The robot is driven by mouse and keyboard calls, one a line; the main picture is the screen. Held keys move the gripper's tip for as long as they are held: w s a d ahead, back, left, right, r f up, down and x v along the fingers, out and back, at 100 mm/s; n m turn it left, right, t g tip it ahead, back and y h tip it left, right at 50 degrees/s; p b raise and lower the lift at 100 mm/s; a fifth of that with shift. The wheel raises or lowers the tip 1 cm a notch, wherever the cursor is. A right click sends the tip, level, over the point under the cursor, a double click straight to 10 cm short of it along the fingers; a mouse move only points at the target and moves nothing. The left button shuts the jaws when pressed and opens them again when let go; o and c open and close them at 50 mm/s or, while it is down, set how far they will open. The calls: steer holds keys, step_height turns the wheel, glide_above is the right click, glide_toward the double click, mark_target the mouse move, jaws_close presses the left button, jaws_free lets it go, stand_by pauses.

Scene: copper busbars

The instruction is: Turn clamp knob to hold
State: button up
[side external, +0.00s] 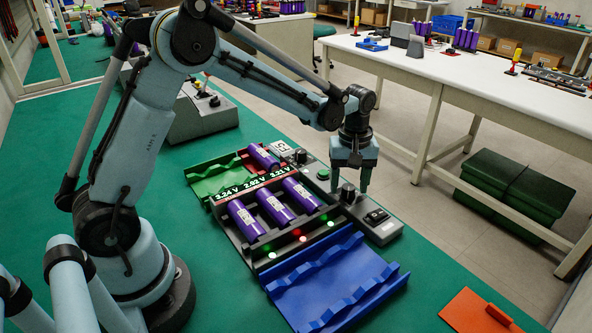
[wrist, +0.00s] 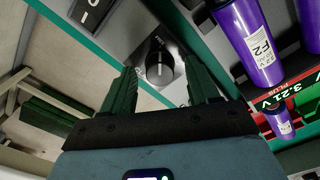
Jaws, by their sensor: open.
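The clamp knob (side external: 348,191) is a black round knob on a grey block at the right side of the cell fixture (side external: 262,238). In the wrist view the knob (wrist: 159,68) shows a white line on its face. My gripper (side external: 349,182) points down over the knob. In the wrist view the gripper (wrist: 163,73) is open, with one green finger on each side of the knob and visible gaps. Whether the fingertips reach down beside it is hard to tell.
A black rocker-switch box (side external: 377,216) sits just right of the knob. A blue ridged tray (side external: 340,285) lies in front, a green tray (side external: 212,181) behind left. An orange plate (side external: 480,312) lies at front right. The green mat's right edge is close by.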

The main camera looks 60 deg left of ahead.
steer(key=c, duration=1)
steer(key=shift+c, duration=0.2)
steer(key=shift+m, duration=0.3)
steer(key=m, duration=0.3)
steer(key=shift+m, duration=0.3)
steer(key=m, duration=0.4)
steer(key=shift+m, duration=0.3)
steer(key=m, duration=0.4)
steer(key=shift+m, duration=2.5)
